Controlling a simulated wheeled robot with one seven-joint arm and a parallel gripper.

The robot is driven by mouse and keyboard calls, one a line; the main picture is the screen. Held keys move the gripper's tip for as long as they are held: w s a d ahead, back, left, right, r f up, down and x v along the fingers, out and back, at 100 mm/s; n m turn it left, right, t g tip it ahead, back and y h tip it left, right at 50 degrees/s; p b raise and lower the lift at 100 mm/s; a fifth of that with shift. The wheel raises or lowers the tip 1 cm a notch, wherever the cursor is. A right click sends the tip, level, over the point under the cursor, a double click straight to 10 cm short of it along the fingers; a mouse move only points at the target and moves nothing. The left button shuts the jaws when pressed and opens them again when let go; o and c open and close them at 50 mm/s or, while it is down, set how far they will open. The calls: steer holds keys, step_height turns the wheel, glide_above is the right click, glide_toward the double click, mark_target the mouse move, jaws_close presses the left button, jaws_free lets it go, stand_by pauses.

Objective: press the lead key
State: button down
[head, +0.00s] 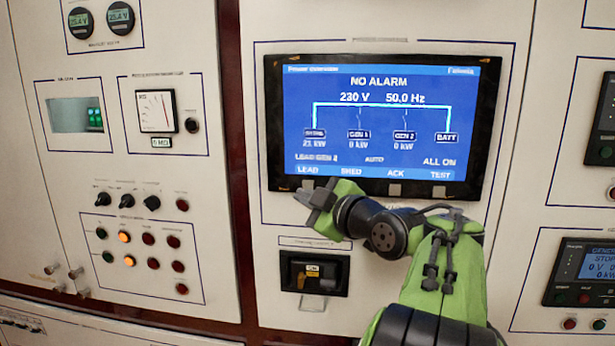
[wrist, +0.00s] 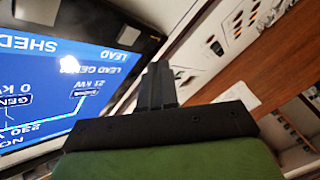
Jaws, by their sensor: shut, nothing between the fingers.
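The blue screen (head: 376,120) is set in a black-framed panel unit. Its bottom row of labels reads LEAD, SHED, ACK and TEST, with grey keys in the frame below. The LEAD label (head: 308,170) is at the lower left of the screen; it also shows in the wrist view (wrist: 130,58). My gripper (head: 305,198) is shut and empty, its fingertips at the frame's lower left edge just below that label. The fingers largely hide the lead key, and I cannot tell whether they touch it. In the wrist view the shut fingers (wrist: 158,72) lie beside the screen's corner.
The ACK key (head: 395,190) and TEST key (head: 440,190) are uncovered. A breaker switch (head: 314,273) sits below my gripper. To the left are rotary knobs (head: 127,201) and several lamps. A dark red upright strip (head: 236,150) separates the panels.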

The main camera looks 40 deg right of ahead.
mark_target(308, 186)
steer(key=shift+w+d, duration=0.95)
steer(key=shift+d, duration=0.25)
stand_by(1.1)
steer(key=shift+w+d, duration=0.25)
steer(key=shift+d, duration=0.05)
steer(key=shift+w+d+p, duration=0.2)
steer(key=shift+d+p, duration=0.15)
stand_by(0.6)
steer(key=shift+a, duration=0.1)
steer(key=shift+s+a+b, duration=0.5)
steer(key=shift+a+b, duration=0.05)
steer(key=shift+b, duration=0.25)
steer(key=shift+a, duration=0.1)
